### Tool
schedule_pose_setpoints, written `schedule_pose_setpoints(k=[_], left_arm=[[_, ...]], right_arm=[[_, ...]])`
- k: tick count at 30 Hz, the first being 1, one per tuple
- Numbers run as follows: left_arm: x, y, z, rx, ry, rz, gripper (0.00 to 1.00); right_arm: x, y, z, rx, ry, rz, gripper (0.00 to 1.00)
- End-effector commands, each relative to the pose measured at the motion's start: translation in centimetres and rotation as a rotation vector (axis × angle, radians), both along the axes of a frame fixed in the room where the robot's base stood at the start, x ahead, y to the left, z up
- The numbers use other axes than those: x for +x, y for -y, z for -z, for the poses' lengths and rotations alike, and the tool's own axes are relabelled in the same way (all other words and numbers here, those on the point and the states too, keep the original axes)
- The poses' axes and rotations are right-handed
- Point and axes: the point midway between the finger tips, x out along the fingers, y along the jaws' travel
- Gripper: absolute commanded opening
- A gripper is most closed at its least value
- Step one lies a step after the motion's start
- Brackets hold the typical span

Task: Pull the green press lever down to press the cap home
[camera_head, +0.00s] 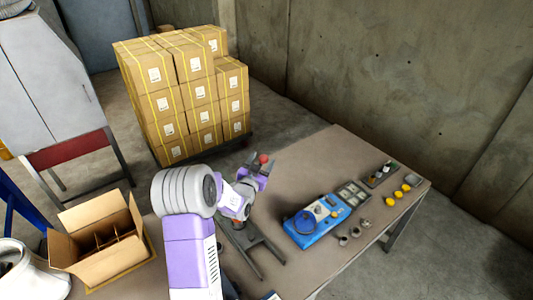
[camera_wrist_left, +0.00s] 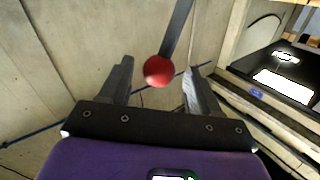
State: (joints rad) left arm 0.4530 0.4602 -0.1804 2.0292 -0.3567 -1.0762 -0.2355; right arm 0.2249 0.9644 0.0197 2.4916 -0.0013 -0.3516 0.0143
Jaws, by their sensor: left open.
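My left gripper (camera_head: 260,166) is open above the table, with a red ball knob (camera_head: 263,158) at its fingertips. In the left wrist view the knob (camera_wrist_left: 158,71) appears between the two spread fingers (camera_wrist_left: 160,88), with a gap on each side. A dark flat lever bar (camera_wrist_left: 177,27) runs up from the knob. I see no green on this lever. A dark grey press base (camera_head: 252,243) stands on the table below the gripper. My arm hides much of the press, and I cannot make out the cap. My right gripper is not in view.
On the table (camera_head: 330,165) are a blue device (camera_head: 312,226), a parts tray (camera_head: 352,194), yellow pieces (camera_head: 398,191) and small metal cups (camera_head: 349,236). An open divided carton (camera_head: 100,240) is at the left. Stacked boxes (camera_head: 185,90) stand behind. The far table area is clear.

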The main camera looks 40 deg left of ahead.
Motion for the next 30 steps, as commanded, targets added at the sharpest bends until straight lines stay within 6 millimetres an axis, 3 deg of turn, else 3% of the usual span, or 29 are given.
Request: schedule_pose_setpoints(k=[9, 19, 30], left_arm=[[3.1, -0.9, 0.0, -0.001, -0.001, 0.002, 0.62], [3.4, -1.0, 0.0, -0.001, 0.000, 0.002, 0.62], [3.4, -1.0, 0.0, -0.001, 0.000, 0.002, 0.06]], right_arm=[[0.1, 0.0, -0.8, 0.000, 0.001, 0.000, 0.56], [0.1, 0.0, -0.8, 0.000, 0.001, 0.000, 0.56], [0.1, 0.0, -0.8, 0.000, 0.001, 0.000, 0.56]])
